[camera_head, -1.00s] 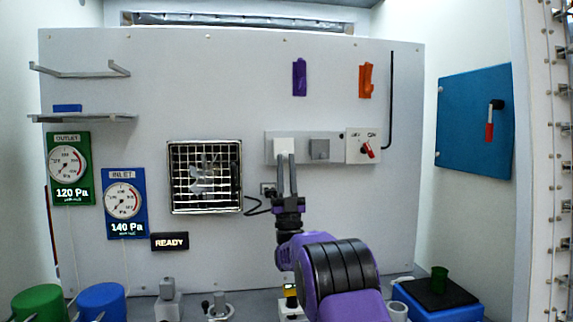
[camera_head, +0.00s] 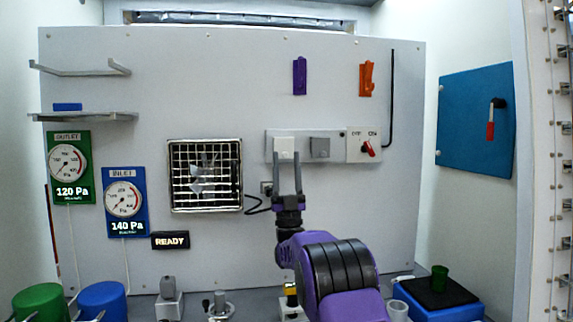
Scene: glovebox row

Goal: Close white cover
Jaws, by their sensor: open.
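The white cover (camera_head: 284,144) is a small pale square at the left end of a grey switch strip on the back wall. I cannot tell from this angle how far it is swung open. My gripper (camera_head: 286,158) points up at it from below, open and empty. Its two fingertips overlap the cover's lower edge in the picture, and I cannot tell whether they touch it.
A grey cover (camera_head: 320,147) sits just right of it, then a red rotary switch (camera_head: 369,149). A caged fan (camera_head: 205,176) is to the left, with a black cable (camera_head: 255,207) beside it. A blue box (camera_head: 436,297) stands at lower right.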

